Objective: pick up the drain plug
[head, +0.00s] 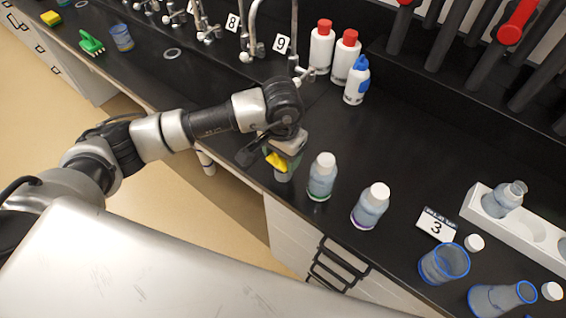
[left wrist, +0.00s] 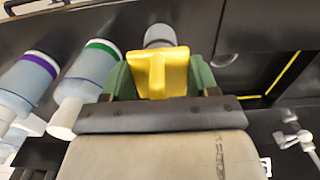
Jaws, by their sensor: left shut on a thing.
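A yellow piece with a raised grip, which I take to be the drain plug (left wrist: 160,75), sits between the green finger pads of my left gripper (left wrist: 158,82) in the left wrist view. In the head view the yellow plug (head: 277,161) shows at the tip of my left gripper (head: 279,158), near the bench's front edge. My left gripper is shut on it. A greyish clear vessel (left wrist: 160,36) shows just beyond the plug; whether they touch I cannot tell. My right gripper is not in view.
Two capped bottles, one green-ringed (head: 321,178) and one purple-ringed (head: 370,207), stand close to the right of the gripper. Red-capped bottles (head: 321,47) and a blue-topped bottle (head: 357,80) stand behind. Taps (head: 250,40) line the back. Bench (head: 420,135) is clear at centre right.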

